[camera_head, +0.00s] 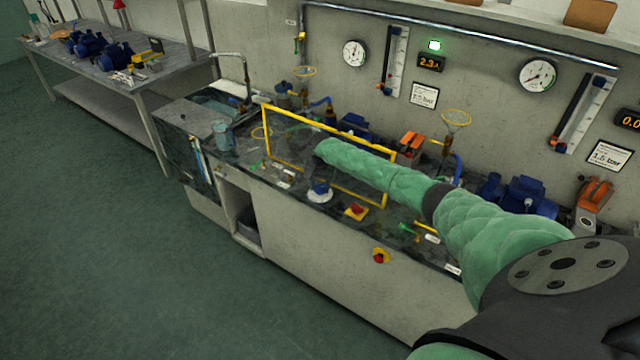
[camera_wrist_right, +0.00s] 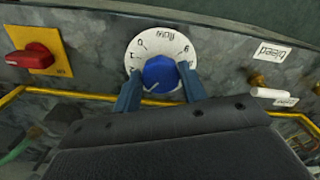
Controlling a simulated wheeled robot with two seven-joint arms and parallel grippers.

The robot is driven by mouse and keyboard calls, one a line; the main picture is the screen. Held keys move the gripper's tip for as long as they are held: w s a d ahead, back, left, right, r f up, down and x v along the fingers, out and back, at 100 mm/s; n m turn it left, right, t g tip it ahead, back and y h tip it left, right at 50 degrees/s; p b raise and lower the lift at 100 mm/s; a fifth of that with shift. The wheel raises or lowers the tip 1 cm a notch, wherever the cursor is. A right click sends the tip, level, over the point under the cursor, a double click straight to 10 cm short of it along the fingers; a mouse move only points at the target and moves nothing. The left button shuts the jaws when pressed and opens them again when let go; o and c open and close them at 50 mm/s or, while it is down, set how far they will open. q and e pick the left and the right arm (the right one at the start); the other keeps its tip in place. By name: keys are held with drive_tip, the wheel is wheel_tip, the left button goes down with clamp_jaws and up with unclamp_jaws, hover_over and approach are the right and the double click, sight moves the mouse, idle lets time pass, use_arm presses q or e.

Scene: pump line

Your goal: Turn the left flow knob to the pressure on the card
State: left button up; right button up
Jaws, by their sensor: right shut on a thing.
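The left flow knob is a blue knob (camera_wrist_right: 160,73) on a white numbered dial marked "flow" (camera_wrist_right: 146,44). A white mark on the knob points to the lower left in the wrist view. My right gripper (camera_wrist_right: 161,80) is shut on the knob, one blue finger on each side. In the head view the knob (camera_head: 319,188) sits on the bench below the end of my right arm. The left card (camera_head: 424,95) ends in "bar"; its number is hard to read. The left gauge (camera_head: 354,53) and an orange display (camera_head: 431,63) reading about 2.3 are on the wall. My left gripper is not in view.
A red switch on a yellow plate (camera_head: 356,211) is beside the knob. A red stop button (camera_head: 380,256) is on the bench front. A second gauge (camera_head: 537,75) and card (camera_head: 610,155) are at right.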

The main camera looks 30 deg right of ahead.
sight(320, 187)
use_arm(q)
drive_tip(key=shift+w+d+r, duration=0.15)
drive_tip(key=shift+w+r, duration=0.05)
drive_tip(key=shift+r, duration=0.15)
use_arm(e)
drive_tip(key=shift+m, duration=0.4)
drive_tip(key=o, duration=1)
drive_tip(key=shift+r+b, duration=0.3)
drive_tip(key=shift+r, duration=0.25)
wheel_tip(320, 187, up, 6)
drive_tip(key=shift+f+b, duration=0.25)
drive_tip(key=shift+b, duration=0.9)
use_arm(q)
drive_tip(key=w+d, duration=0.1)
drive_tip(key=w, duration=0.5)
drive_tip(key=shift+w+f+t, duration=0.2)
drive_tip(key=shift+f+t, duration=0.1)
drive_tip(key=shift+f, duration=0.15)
use_arm(e)
drive_tip(key=shift+r, duration=0.65)
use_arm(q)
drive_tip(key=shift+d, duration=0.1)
